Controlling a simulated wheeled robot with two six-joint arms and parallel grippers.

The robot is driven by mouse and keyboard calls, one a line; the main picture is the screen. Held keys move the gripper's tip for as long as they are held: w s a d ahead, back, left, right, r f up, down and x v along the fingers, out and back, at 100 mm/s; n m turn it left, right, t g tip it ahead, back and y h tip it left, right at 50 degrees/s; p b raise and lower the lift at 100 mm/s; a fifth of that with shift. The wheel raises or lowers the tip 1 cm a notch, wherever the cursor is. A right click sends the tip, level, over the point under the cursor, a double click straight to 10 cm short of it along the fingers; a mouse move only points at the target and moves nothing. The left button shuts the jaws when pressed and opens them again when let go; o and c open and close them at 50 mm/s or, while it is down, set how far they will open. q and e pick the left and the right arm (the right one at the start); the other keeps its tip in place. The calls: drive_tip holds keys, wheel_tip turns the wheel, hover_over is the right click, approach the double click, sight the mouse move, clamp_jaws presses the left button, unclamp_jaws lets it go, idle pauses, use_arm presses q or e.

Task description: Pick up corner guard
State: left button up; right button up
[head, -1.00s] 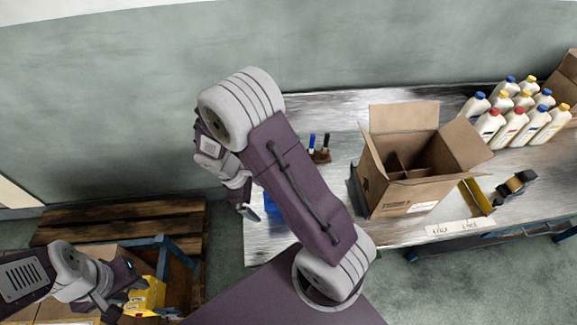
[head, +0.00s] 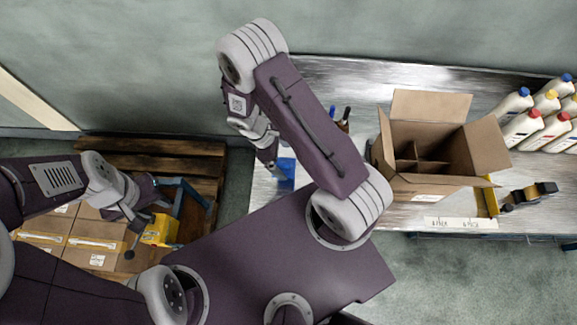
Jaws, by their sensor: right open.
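No piece can be named for certain as the corner guard. A small yellow piece (head: 160,229) lies by the cartons at the lower left, just right of my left gripper (head: 137,222). The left fingers are small and dark there, and I cannot tell whether they are open or touching it. My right gripper (head: 270,165) points down near the left end of the metal table, beside a blue object (head: 286,172). It is open, and no held thing shows in it. A yellow strip (head: 491,197) also stands at the right side of the open carton on the table.
The open carton (head: 426,188) with dividers stands on the metal table (head: 330,73). Several white bottles (head: 521,131) stand at the right. A dark tool (head: 527,195) lies near the front edge. A wooden pallet (head: 150,147) and taped cartons (head: 92,244) are at lower left.

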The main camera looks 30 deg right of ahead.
sight(286, 164)
drive_tip(key=shift+f, duration=0.1)
drive_tip(key=shift+s+a+f, duration=0.1)
drive_tip(key=shift+s+f, duration=0.05)
drive_tip(key=shift+f, duration=0.05)
drive_tip(key=p+x, duration=0.1)
drive_tip(key=x, duration=0.3)
drive_tip(key=shift+p, duration=0.35)
drive_tip(key=shift+w+d+f, duration=0.2)
drive_tip(key=shift+d+f, duration=0.05)
drive_tip(key=shift+f, duration=0.1)
drive_tip(key=shift+s+a+r, duration=0.1)
drive_tip(key=shift+a, duration=0.1)
drive_tip(key=c, duration=2)
use_arm(q)
drive_tip(key=shift+s+a+r, duration=0.1)
drive_tip(key=shift+a+r, duration=0.15)
drive_tip(key=shift+r, duration=0.55)
use_arm(e)
drive_tip(key=shift+o, duration=0.2)
drive_tip(key=shift+d, duration=0.1)
